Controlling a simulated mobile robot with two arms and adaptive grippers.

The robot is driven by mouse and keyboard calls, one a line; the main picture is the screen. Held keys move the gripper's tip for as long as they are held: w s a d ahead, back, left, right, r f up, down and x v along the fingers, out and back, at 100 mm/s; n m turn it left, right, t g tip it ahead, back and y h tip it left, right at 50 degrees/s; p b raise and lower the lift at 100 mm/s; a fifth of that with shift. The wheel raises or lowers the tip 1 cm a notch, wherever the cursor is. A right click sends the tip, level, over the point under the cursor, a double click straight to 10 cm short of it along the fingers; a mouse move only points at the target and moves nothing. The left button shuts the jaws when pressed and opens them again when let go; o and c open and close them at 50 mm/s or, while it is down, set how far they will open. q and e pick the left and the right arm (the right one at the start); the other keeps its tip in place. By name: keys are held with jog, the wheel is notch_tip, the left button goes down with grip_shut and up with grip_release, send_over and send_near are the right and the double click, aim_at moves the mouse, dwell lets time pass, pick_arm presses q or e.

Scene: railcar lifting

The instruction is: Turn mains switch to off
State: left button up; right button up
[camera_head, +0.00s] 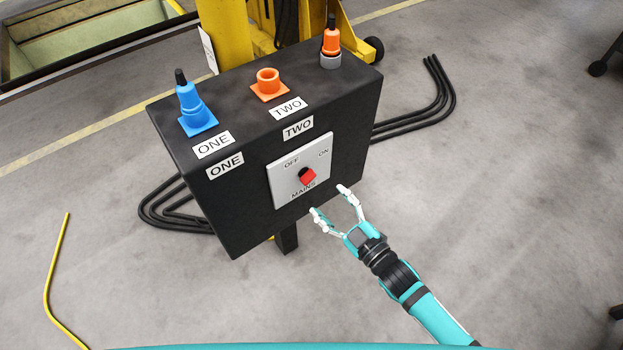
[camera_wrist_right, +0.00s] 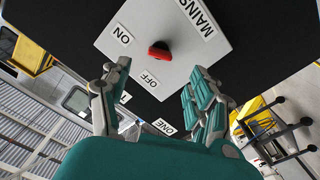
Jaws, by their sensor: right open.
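The mains switch is a red knob (camera_head: 308,177) on a light grey plate (camera_head: 285,191) marked OFF at upper left, ON at upper right and MAINS below. The plate is on the front of a black control box (camera_head: 240,205). I cannot tell which label the knob points to. My right gripper (camera_head: 330,200) is open and empty, just in front of the plate's lower right. In the right wrist view the knob (camera_wrist_right: 159,51) shows beyond and roughly between the open fingertips (camera_wrist_right: 158,68), apart from them. My left gripper is not in view.
On the box top are a blue plug (camera_head: 190,103) by label ONE, an empty orange socket (camera_head: 268,83) by TWO, and an orange plug (camera_head: 331,42) in a grey holder. A yellow post (camera_head: 225,30) stands behind. Black cables lie on the floor; the floor at right is mostly clear.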

aim_at(312, 181)
jog(key=x, duration=0.8)
jog(key=shift+w+a, duration=0.1)
jog(key=shift+w, duration=0.05)
jog(key=c, duration=1.2)
